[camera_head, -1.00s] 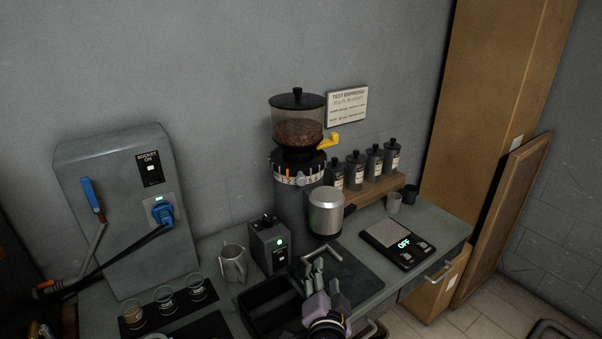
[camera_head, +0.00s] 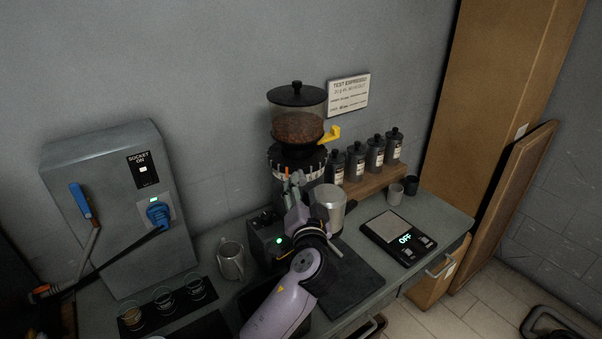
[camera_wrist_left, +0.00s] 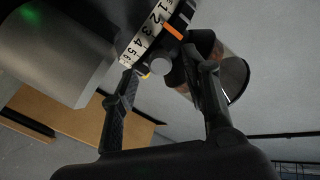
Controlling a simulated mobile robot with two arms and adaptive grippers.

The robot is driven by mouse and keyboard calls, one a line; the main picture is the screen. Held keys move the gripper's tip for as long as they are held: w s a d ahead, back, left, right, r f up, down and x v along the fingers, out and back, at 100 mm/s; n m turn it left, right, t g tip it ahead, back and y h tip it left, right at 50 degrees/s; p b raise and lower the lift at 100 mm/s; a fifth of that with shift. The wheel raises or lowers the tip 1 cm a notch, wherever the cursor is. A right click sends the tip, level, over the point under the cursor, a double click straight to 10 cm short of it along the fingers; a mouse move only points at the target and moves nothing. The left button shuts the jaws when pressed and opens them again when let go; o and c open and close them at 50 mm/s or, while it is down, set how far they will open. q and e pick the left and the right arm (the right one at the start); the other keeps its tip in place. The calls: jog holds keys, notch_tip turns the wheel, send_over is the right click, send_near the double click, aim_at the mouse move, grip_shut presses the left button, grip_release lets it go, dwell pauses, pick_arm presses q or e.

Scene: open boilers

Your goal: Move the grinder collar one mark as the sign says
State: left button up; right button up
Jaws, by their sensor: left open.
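The grinder (camera_head: 298,128) stands against the wall with beans in its clear hopper. Its numbered collar (camera_head: 314,166) sits below the hopper, partly hidden by my gripper. In the left wrist view the collar (camera_wrist_left: 150,38) shows a white number scale, an orange mark (camera_wrist_left: 173,33) and a round grey knob (camera_wrist_left: 160,66). My left gripper (camera_head: 296,178) is open in front of the collar. In the wrist view its fingers (camera_wrist_left: 163,80) stand either side of the knob in the picture; contact cannot be told. The sign (camera_head: 348,95) is headed "TEST ESPRESSO"; its smaller lines are unreadable. My right gripper is not in view.
A silver cup-like container (camera_head: 331,208) stands close right of my gripper. A small box with a green light (camera_head: 265,238) is to its left. Several dark bottles (camera_head: 376,153) line a wooden shelf. A scale reading OFF (camera_head: 398,238) and a metal jug (camera_head: 231,260) stand on the counter.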

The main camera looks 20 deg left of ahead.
aim_at(302, 182)
pick_arm(q)
jog(key=p+x, duration=0.1)
jog(key=x, duration=0.4)
jog(key=shift+c, duration=0.6)
grip_shut()
dwell(0.3)
